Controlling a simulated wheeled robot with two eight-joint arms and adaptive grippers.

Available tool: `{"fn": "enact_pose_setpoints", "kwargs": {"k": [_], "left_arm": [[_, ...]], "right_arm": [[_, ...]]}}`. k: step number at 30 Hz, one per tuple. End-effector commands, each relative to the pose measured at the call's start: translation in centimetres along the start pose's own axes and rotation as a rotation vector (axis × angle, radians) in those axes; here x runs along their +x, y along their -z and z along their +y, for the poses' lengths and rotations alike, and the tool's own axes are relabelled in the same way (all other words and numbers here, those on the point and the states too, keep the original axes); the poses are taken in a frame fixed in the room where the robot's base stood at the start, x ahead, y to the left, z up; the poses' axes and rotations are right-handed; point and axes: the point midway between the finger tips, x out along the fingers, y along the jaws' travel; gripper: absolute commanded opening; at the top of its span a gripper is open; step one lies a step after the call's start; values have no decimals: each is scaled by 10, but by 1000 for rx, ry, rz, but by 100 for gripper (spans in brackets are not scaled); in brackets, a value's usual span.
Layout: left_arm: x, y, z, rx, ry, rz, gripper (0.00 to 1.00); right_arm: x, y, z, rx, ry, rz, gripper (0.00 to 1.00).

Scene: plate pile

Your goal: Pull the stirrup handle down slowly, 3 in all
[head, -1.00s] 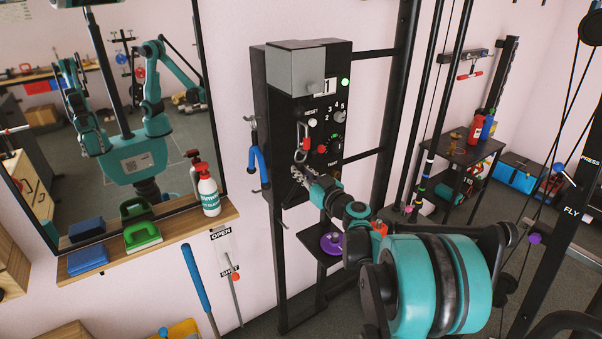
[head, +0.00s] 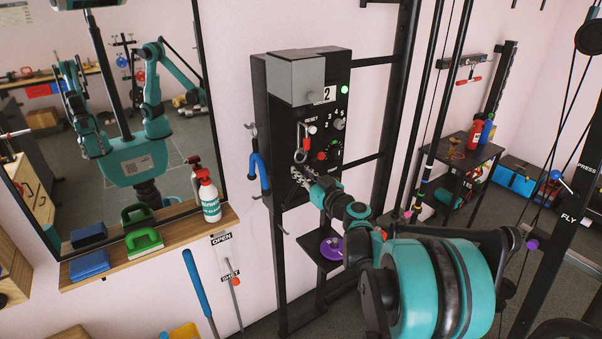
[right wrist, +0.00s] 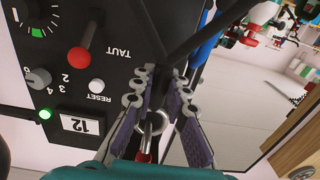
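The stirrup handle, a small silver and red piece (head: 300,147), hangs in front of the black panel. In the right wrist view its silver and red part (right wrist: 146,150) shows between the finger bases. My right gripper (head: 299,175) is at the panel, just below the handle in the head view. Its two fingers (right wrist: 163,80) look a little apart, with a gap between them; no firm grip shows. My left gripper shows only in the mirror (head: 88,140), too small to read.
A red-knobbed lever (right wrist: 78,58) and a RESET knob (right wrist: 97,86) are close to my right fingers. A blue strap (head: 258,170) hangs on a hook left of the panel. A shelf (head: 150,252) with a spray bottle (head: 208,199) is further left. A purple disc (head: 331,247) lies below.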

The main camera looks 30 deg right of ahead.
Motion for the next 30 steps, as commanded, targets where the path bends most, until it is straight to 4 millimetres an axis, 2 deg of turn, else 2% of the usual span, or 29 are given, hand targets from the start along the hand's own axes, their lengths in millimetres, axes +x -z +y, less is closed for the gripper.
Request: {"fn": "enact_pose_setpoints", "kwargs": {"k": [1, 2, 3, 14, 17, 24, 30], "left_arm": [[0, 0, 0, 0, 0, 0, 46], [0, 0, 0, 0, 0, 0, 46], [0, 0, 0, 0, 0, 0, 46], [0, 0, 0, 0, 0, 0, 46], [0, 0, 0, 0, 0, 0, 46], [0, 0, 0, 0, 0, 0, 46], [0, 0, 0, 0, 0, 0, 46]], "right_arm": [[0, -1, 0, -2, 0, -1, 26], [0, -1, 0, -2, 0, -1, 34], [0, -1, 0, -1, 0, -1, 38], [-6, 0, 0, 0, -1, 0, 38], [-20, 0, 1, 0, -3, 0, 38], [-72, 0, 1, 0, -4, 0, 38], [-106, -1, 1, -1, -2, -1, 38]]}}
